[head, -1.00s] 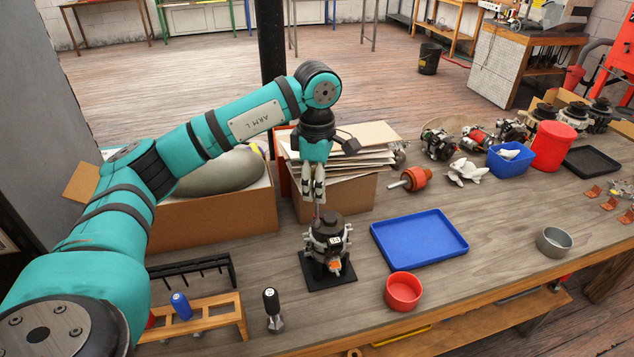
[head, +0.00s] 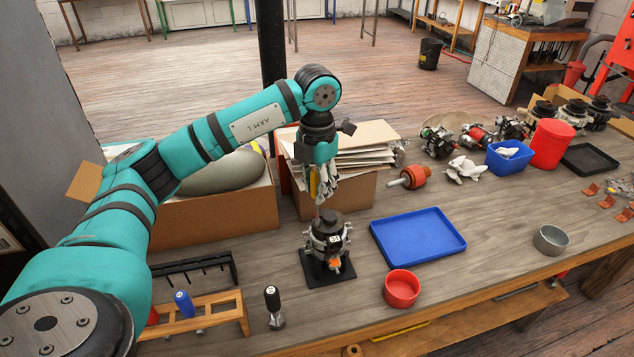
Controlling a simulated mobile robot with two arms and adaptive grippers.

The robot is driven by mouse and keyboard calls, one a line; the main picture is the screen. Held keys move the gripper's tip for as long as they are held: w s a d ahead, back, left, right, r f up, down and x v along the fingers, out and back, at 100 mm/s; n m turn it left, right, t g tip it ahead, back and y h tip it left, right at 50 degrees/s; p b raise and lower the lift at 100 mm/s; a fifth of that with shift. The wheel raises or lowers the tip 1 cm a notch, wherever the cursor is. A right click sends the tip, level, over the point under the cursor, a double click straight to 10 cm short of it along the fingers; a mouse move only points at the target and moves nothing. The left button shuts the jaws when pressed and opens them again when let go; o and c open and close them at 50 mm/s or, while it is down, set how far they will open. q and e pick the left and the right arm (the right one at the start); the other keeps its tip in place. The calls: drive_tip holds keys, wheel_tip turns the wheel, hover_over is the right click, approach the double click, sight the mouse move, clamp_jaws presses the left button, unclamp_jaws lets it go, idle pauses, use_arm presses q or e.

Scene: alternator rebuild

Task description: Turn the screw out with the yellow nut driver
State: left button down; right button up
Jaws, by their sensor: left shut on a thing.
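My left gripper (head: 320,192) points down just above the alternator and is shut on the yellow nut driver (head: 313,184), whose yellow handle shows between the fingers. The driver's shaft reaches down to the top of the alternator (head: 327,240), which stands upright on a black base plate (head: 318,274). The alternator bears a small label with a number and an orange part low at its front. The screw is hidden or too small to see. My right gripper is not in view.
A blue tray (head: 460,246) and a red bowl (head: 402,289) lie right of the alternator. A wooden rack (head: 215,319) with a blue-handled tool and a black-handled driver (head: 273,307) stand at front left. Cardboard boxes stand behind. A grey bowl (head: 551,240) sits at right.

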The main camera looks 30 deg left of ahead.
use_arm(q)
drive_tip(key=n+p, duration=0.1)
drive_tip(key=n, duration=0.6)
drive_tip(key=shift+r, duration=0.15)
drive_tip(key=n+p, duration=0.1)
drive_tip(key=n, duration=0.3)
drive_tip(key=shift+n, duration=1.2)
